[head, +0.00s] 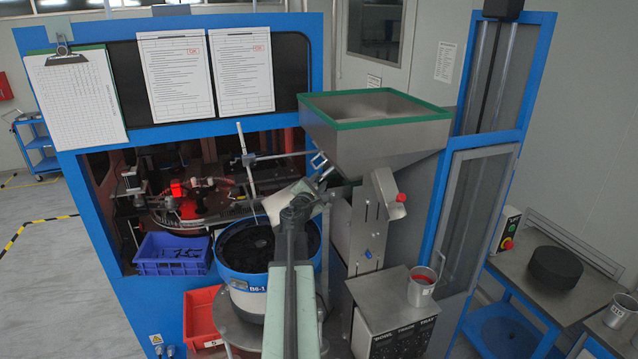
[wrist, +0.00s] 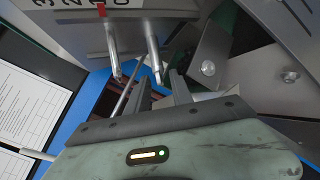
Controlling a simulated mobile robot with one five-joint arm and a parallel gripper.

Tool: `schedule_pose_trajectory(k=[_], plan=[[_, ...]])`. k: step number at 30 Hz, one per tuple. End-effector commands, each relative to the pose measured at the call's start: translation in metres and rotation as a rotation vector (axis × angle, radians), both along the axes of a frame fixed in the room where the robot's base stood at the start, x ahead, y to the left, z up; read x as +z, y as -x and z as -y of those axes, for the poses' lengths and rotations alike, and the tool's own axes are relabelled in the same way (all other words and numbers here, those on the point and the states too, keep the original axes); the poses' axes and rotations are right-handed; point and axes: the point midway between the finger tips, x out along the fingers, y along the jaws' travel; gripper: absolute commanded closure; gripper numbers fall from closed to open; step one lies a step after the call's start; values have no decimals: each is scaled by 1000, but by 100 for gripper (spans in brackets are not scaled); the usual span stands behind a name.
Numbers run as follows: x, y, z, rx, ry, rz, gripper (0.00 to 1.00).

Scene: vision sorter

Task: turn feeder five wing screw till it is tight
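My gripper (wrist: 162,88) shows in the wrist view with its two dark fingers apart and nothing between them. Just beyond the fingers, two metal pins (wrist: 152,58) stick out from under a grey plate (wrist: 95,14) with a number scale and a red mark. I cannot tell which part is feeder five's wing screw. In the head view my arm reaches over the blue-rimmed feeder bowl (head: 240,277), and my wrist hides part of the bowl and the fingertips.
A blue crate (head: 172,256) and a red bin (head: 202,322) are at left. A metal mug (head: 422,288) stands on the control box.

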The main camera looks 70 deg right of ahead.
Motion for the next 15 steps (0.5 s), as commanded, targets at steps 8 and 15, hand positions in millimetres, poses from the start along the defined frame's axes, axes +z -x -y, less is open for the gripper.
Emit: schedule_pose_trajectory(k=[8,15], plan=[[0,1,0,0,0,0,100],[-4,4,1,34,45,30,100]])
